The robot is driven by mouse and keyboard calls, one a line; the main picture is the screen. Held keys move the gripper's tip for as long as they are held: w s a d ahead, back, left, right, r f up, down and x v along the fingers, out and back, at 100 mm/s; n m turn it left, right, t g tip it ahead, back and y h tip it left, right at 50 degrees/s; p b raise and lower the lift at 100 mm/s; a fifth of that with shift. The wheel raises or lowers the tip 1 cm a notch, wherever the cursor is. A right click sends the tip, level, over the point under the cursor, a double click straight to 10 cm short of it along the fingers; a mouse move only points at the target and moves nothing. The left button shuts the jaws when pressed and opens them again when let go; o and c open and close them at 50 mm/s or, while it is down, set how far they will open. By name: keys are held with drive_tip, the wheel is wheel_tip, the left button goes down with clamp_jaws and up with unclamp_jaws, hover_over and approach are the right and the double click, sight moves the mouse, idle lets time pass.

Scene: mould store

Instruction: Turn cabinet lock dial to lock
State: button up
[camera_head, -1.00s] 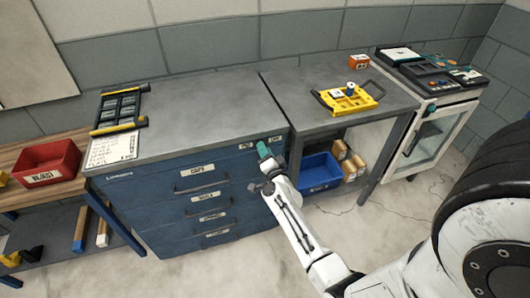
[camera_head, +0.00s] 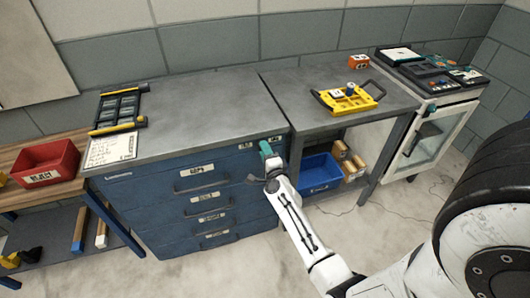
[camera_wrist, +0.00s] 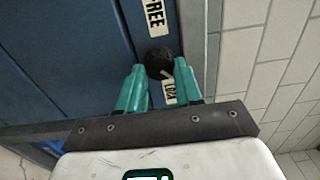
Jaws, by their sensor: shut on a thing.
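The lock dial (camera_wrist: 157,60) is a round black knob on the blue drawer cabinet (camera_head: 160,205), near the right end of its top front strip. In the wrist view the FREE label (camera_wrist: 155,18) is above the dial and the LOCK label (camera_wrist: 170,92) below it. A small pale mark at the dial's lower edge points towards the LOCK label. My gripper (camera_wrist: 159,70) has its teal fingers on either side of the dial and is shut on it. In the head view my gripper (camera_head: 266,151) hides the dial.
A workbench (camera_head: 291,87) with a yellow tray (camera_head: 347,101) stands right of the cabinet, with a blue bin (camera_head: 318,172) beneath. A red bin (camera_head: 45,165) sits at the left. A white glass-door cabinet (camera_head: 428,143) is at the far right. The floor in front is open.

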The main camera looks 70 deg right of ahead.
drive_tip(key=shift+s+f, duration=0.1)
drive_tip(key=o, duration=1)
drive_tip(key=shift+o, duration=0.2)
drive_tip(key=p+v, duration=0.1)
drive_tip(key=v, duration=0.9)
drive_tip(key=shift+s+a, duration=0.25)
